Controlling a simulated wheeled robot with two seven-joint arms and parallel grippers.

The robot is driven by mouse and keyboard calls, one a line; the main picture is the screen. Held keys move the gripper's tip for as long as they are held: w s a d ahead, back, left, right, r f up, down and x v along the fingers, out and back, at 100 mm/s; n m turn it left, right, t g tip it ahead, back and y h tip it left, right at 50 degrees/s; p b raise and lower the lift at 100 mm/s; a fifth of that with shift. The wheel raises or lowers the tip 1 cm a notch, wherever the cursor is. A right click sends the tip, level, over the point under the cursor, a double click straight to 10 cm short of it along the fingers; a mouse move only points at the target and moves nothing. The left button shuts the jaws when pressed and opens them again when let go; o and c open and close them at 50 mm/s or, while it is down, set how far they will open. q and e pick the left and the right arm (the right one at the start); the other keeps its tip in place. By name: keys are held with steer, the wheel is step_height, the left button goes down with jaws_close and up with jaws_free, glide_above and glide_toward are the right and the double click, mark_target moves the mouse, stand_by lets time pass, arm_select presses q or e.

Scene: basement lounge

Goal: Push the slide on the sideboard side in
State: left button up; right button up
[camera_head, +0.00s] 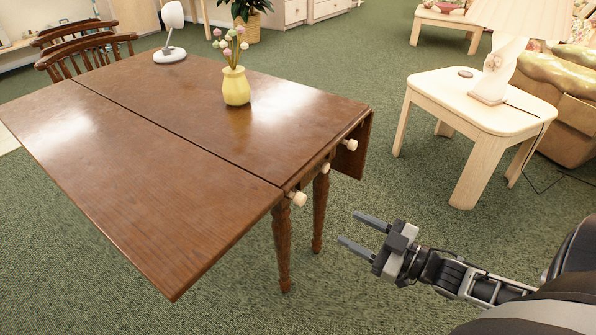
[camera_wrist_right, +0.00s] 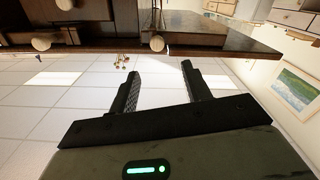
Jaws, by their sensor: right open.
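A brown wooden drop-leaf table (camera_head: 185,130) fills the left and middle of the head view. Its end facing my right arm carries three pale round knobs: a near one (camera_head: 298,198), a middle one (camera_head: 325,167) and a far one (camera_head: 350,144). The near leaf is raised; the far leaf (camera_head: 355,155) hangs down. Which knob belongs to the sideboard-side slide is not certain. My right gripper (camera_head: 348,227) is open and empty, apart from the knobs, in front of this end. In the right wrist view, knobs (camera_wrist_right: 157,43) show beyond the open fingers (camera_wrist_right: 160,72). My left gripper is not in view.
A yellow vase with flowers (camera_head: 236,86) and a white lamp (camera_head: 170,52) stand on the table. A pale side table (camera_head: 450,92) with a lamp is at right. Chairs (camera_head: 85,55) stand behind the table. Pale cabinets (camera_head: 290,12) stand at the back. Green carpet between the tables is clear.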

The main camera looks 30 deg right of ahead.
mark_target(304, 202)
steer(key=x, duration=0.4)
steer(key=b+x, duration=0.1)
steer(key=x, duration=0.4)
steer(key=b+x, duration=0.1)
steer(key=x, duration=0.4)
steer(key=shift+w+d+f, duration=0.15)
steer(key=shift+w+d, duration=0.1)
steer(key=shift+w, duration=0.1)
steer(key=shift+w+a, duration=0.2)
steer(key=shift+w, duration=0.2)
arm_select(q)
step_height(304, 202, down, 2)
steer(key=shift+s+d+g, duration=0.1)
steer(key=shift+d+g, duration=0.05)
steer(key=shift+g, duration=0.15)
